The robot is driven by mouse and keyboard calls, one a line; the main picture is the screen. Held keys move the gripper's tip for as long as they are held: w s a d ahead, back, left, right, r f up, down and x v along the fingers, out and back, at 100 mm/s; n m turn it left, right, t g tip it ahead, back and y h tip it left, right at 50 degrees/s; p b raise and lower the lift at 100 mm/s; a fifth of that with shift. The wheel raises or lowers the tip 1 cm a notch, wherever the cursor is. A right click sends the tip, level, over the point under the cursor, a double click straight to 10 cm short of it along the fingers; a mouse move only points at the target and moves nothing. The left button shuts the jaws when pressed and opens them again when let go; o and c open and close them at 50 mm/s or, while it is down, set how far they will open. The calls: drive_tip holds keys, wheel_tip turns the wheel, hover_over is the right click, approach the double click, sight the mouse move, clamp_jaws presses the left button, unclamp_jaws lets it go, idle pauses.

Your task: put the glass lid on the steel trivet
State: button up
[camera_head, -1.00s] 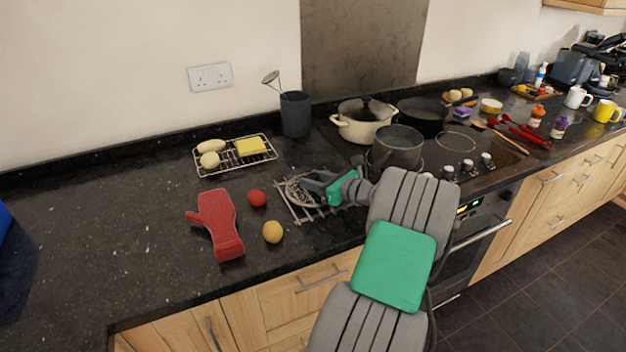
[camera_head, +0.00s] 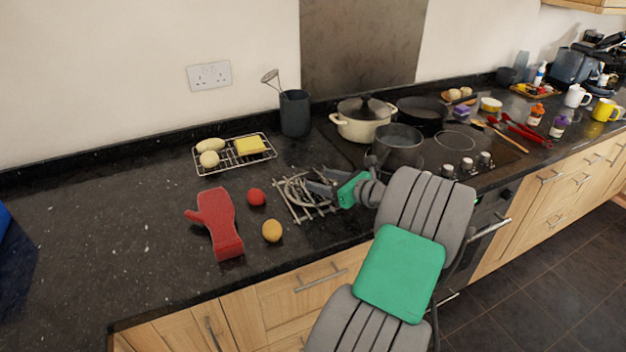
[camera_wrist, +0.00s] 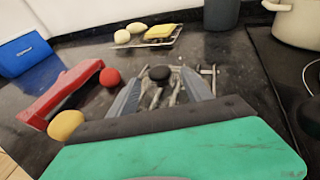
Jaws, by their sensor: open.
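A red mitt (camera_head: 218,225), a red ball (camera_head: 256,197) and a yellow ball (camera_head: 272,231) lie left of the trivet. A wire rack (camera_head: 204,172) with food stands behind. A grey saucepan (camera_head: 398,150) and a cream pot (camera_head: 362,127) stand on the hob.

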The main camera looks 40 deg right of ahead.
drive_tip(key=v, duration=0.8)
idle(1.0)
